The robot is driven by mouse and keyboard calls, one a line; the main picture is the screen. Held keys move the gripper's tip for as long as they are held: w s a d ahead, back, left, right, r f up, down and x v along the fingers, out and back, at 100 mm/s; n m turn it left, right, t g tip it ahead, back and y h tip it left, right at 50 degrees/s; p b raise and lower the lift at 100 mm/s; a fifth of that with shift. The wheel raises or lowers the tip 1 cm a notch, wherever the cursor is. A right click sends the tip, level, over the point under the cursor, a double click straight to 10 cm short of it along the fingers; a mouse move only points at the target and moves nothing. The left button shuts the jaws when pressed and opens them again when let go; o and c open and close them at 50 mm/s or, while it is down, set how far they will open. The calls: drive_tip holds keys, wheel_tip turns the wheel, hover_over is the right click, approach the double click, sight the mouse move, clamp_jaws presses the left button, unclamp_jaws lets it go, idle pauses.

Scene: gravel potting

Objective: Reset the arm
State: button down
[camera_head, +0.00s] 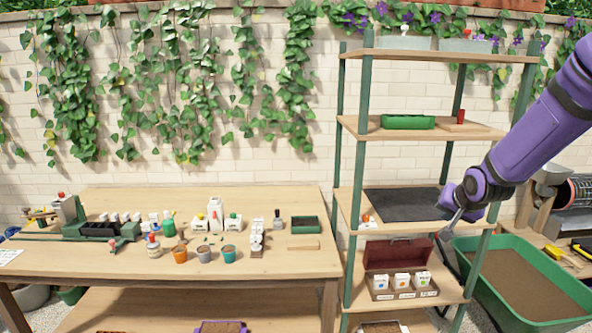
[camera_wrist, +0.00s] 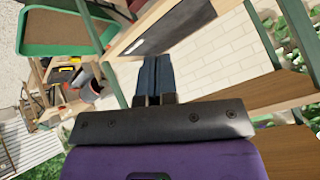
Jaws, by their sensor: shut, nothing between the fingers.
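My purple arm comes in from the right in the head view. My gripper (camera_head: 452,226) hangs in front of the right side of the shelf unit, near the black mat (camera_head: 400,204) on a middle shelf. In the wrist view my gripper (camera_wrist: 147,62) shows its two dark fingers pressed together, with nothing between them. The wrist view is tilted, with the shelf and brick wall beyond the fingers.
The shelf unit's green posts (camera_head: 345,170) stand close to my gripper. An open brown box (camera_head: 403,255) with white packets sits below. A green soil tray (camera_head: 480,300) is at the right. The wooden table (camera_head: 120,265) at the left holds pots and bottles.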

drive_tip(key=s+a+r+n+g+h, duration=0.1)
drive_tip(key=s+a+r+n, duration=0.15)
drive_tip(key=s+r, duration=0.55)
drive_tip(key=s+a+r+n+g, duration=0.1)
drive_tip(key=s+a+r, duration=0.2)
drive_tip(key=s, duration=1)
drive_tip(key=s+a+r+n+g+y, duration=0.1)
drive_tip(key=s+r, duration=0.4)
drive_tip(key=s, duration=0.9)
drive_tip(key=shift+a+n, duration=0.75)
drive_tip(key=shift+a, duration=0.25)
drive_tip(key=shift+r, duration=0.15)
